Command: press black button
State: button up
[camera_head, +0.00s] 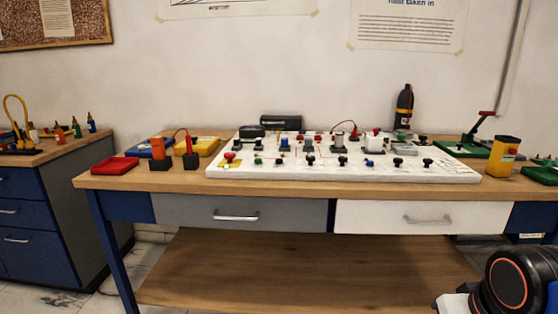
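A white board (232,172) lies on the wooden workbench and carries small coloured parts. Several black knob-like parts stand along its front, among them one near the middle (310,160), one further right (398,162) and one near the right end (427,163). I cannot tell which of them is the black button. A red knob (230,157) sits at the board's front left corner. My gripper is not in view; only a dark arm joint of mine with an orange ring shows at the bottom right, in front of the bench.
The workbench (130,181) also holds a red tray (115,165), orange and red blocks at left, a black bottle (404,108) behind, and a yellow box (503,155) at right. A grey drawer (280,213) and white drawer (375,217) are shut. Another cabinet stands left.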

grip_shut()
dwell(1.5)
